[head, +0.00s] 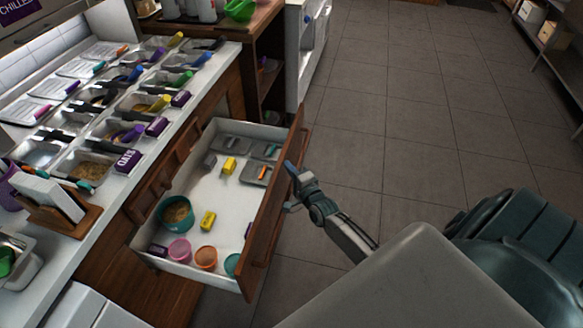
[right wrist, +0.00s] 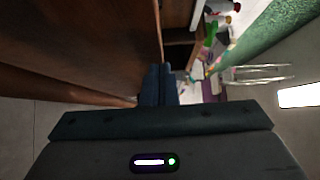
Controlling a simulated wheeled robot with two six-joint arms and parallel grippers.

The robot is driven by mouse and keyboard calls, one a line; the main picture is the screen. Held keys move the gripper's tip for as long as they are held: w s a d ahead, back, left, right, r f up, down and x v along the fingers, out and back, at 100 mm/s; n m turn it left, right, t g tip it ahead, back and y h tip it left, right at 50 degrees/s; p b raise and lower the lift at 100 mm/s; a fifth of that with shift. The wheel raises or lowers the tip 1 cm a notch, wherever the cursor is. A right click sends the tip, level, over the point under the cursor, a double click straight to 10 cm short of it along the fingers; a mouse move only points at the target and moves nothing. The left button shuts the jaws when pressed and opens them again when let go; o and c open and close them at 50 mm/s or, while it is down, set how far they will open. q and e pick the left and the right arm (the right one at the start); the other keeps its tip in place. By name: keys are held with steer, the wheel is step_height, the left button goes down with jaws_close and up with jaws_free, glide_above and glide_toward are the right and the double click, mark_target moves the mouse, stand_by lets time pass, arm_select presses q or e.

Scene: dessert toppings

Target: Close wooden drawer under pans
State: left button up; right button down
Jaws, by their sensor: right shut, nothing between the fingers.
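The wooden drawer (head: 272,215) under the counter pans is pulled well out, with a white interior and a brown wooden front. The metal pans (head: 85,168) of toppings sit in rows in the white counter above it. My right gripper (head: 290,188) is at the outer face of the drawer front, near its far half. Its fingers are shut and empty. In the right wrist view the shut fingers (right wrist: 158,85) lie close beside a brown wooden panel (right wrist: 80,45); whether they touch it I cannot tell. My left gripper is not in view.
Inside the drawer are a teal bowl (head: 176,214), a pink cup (head: 179,249), an orange cup (head: 206,257), yellow blocks and grey lids. A wooden holder (head: 60,215) stands on the counter. The tiled floor (head: 400,120) to the right is clear.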

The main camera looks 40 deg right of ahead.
steer(key=shift+a, duration=0.1)
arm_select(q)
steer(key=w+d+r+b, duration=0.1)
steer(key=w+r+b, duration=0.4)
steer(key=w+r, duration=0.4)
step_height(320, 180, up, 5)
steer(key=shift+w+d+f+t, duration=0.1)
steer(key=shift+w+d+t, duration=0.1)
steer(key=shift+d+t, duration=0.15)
arm_select(e)
steer(key=w+a, duration=1.8)
steer(key=w, duration=0.4)
steer(key=shift+a, duration=0.35)
